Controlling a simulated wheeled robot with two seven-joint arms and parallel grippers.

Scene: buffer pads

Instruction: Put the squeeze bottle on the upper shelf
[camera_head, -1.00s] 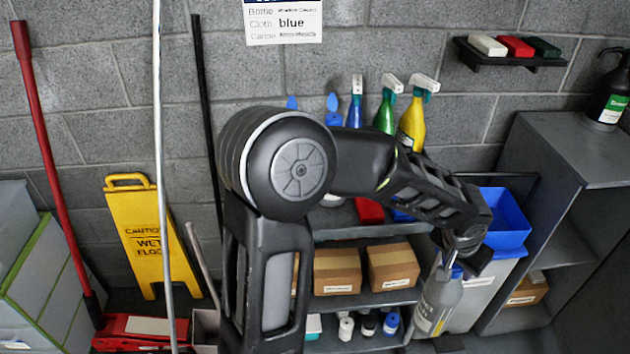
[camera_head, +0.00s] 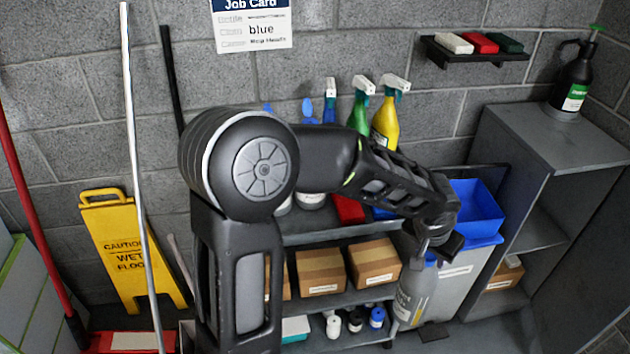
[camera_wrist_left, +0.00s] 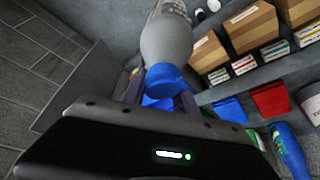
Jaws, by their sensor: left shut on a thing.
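The squeeze bottle (camera_head: 414,297) is grey with a blue cap and hangs nearly upright, slightly tilted, in front of the shelf unit's right end. My left gripper (camera_head: 432,254) is shut on it near the cap. The left wrist view shows the bottle's grey body (camera_wrist_left: 167,38) and blue cap (camera_wrist_left: 165,80) at the fingers. The upper shelf (camera_head: 335,236) holds spray bottles, a red bin (camera_head: 348,209) and other containers. My left arm hides part of this shelf. My right gripper is not in view.
Cardboard boxes (camera_head: 320,272) stand on the shelf below, with small bottles (camera_head: 355,320) lower down. A grey cart with a blue bin (camera_head: 476,206) stands right of the shelves, near a grey cabinet (camera_head: 555,140). A yellow wet-floor sign (camera_head: 128,250) stands left.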

